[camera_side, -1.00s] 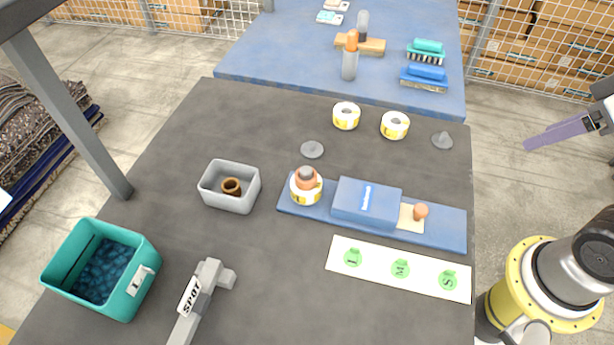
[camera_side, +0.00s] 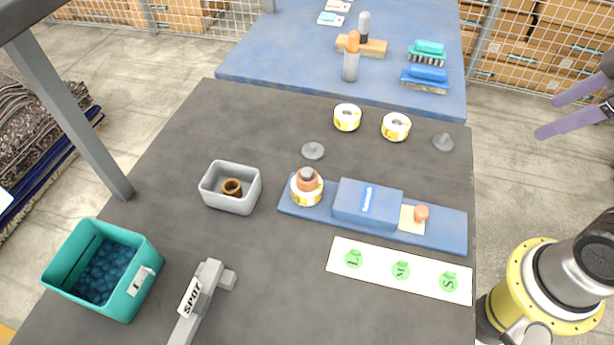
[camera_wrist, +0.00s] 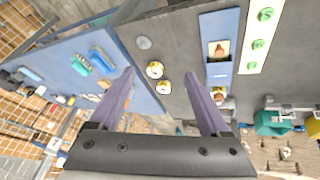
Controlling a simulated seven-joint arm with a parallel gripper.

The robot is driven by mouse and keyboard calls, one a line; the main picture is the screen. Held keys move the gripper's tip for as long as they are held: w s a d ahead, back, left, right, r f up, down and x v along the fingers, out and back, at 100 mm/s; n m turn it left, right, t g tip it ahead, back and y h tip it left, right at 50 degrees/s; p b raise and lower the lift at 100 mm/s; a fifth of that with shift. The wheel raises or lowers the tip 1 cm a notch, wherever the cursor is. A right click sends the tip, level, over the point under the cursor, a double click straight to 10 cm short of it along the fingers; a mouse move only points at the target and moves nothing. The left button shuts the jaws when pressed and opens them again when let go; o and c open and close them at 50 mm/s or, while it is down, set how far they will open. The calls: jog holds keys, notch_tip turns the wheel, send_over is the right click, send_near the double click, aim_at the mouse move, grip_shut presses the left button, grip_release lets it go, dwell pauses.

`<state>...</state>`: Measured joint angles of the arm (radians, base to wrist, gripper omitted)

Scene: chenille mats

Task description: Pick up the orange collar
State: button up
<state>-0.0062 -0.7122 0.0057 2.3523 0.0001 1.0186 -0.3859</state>
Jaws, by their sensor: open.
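A brownish-orange ring-shaped collar (camera_side: 232,186) sits inside a small grey open box (camera_side: 213,198), left of centre on the dark table. A copper-orange piece (camera_side: 307,184) with a grey top stands on a white and yellow roll (camera_side: 305,195) at the left end of a blue board (camera_side: 387,230); I cannot tell whether it is also a collar. My gripper (camera_side: 547,118) is open and empty at the right edge of the side view, well away from both. In the wrist view, its two purple fingers (camera_wrist: 157,74) are spread wide with nothing between them held.
Two more rolls (camera_side: 347,118) (camera_side: 396,127) and grey pieces (camera_side: 313,151) (camera_side: 443,142) stand at the back. A blue block (camera_side: 367,204) lies on the board, a lettered white strip (camera_side: 375,265) before it. A teal bin (camera_side: 135,300) and SPOT-labelled grey holder (camera_side: 210,272) are front left.

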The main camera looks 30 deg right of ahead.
jog(key=w+a+r+n, duration=0.2)
jog(key=w+r+n, duration=0.2)
jog(key=n+g, duration=0.5)
jog(key=n, duration=0.9)
send_over(309, 170)
jog(key=f, duration=1.5)
jog(key=shift+a+f, duration=0.1)
jog(key=shift+a, duration=0.2)
jog(key=f, duration=0.4)
jog(key=shift+d+f, duration=0.2)
jog(key=shift+d, duration=0.1)
jog(key=shift+f, duration=0.7)
